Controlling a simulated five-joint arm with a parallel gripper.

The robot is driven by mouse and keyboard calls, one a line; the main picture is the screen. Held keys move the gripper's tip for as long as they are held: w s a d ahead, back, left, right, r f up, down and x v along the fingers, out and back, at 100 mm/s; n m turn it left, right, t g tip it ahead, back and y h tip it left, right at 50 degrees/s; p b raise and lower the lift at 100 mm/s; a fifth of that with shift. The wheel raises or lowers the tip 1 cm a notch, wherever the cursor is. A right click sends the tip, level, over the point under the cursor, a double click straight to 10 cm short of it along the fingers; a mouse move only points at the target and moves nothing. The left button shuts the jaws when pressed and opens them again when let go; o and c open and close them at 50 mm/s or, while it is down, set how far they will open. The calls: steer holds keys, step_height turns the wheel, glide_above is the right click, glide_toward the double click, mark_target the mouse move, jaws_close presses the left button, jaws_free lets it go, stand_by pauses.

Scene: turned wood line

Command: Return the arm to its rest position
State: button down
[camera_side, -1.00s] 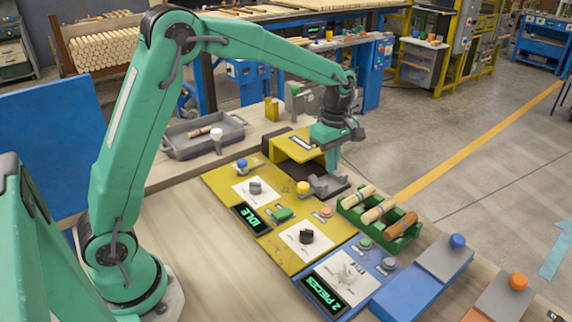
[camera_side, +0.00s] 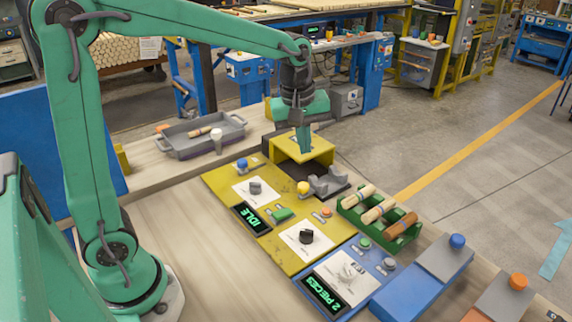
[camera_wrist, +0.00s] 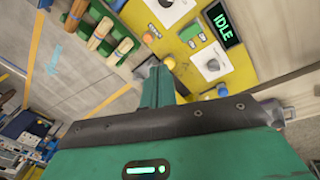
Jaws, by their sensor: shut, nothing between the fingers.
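My gripper (camera_side: 305,140) is shut and empty. In the side view it points down in front of and above the yellow machine housing (camera_side: 318,150) at the back of the yellow panel.
A green rack (camera_side: 400,239) holds turned wooden pieces. A blue panel (camera_side: 325,306) reads "2 PIECES"; the yellow panel's display (camera_side: 251,218) reads "IDLE". A grey tray (camera_side: 181,149) stands at the back left. Blue and orange knobbed ramps (camera_side: 445,262) lie at right.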

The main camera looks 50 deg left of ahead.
steer(key=s+a+r+m+t, duration=0.1)
steer(key=s+m+t, duration=0.2)
steer(key=s+m, duration=0.9)
steer(key=s, duration=0.6)
steer(key=shift+s+a+r+t, duration=0.2)
steer(key=shift+s+r+t, duration=0.1)
steer(key=shift+r, duration=0.1)
